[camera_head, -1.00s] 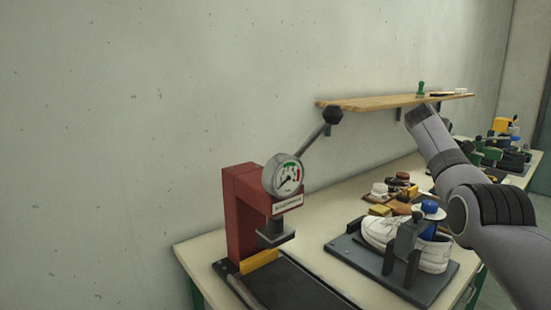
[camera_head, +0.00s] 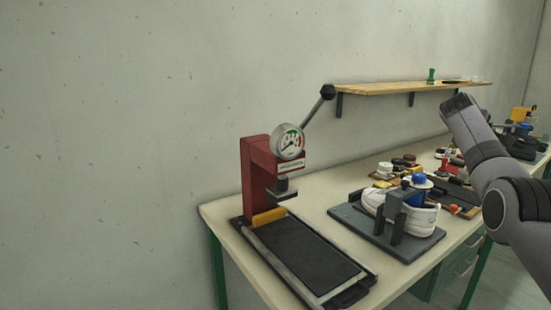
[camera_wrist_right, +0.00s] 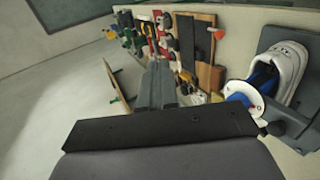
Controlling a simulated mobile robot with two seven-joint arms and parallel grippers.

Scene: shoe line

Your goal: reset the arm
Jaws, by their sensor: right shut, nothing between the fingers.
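My right arm (camera_head: 487,155) comes in from the right in the head view and rises over the far part of the bench. My left arm and gripper are not in view.
A red press (camera_head: 258,170) with a gauge and lever stands on the bench (camera_head: 325,212), behind a black tray (camera_head: 305,258). A white shoe (camera_head: 418,218) sits in a grey fixture (camera_head: 350,217). A wooden shelf (camera_head: 400,88) is on the wall. Several tools lie farther back.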

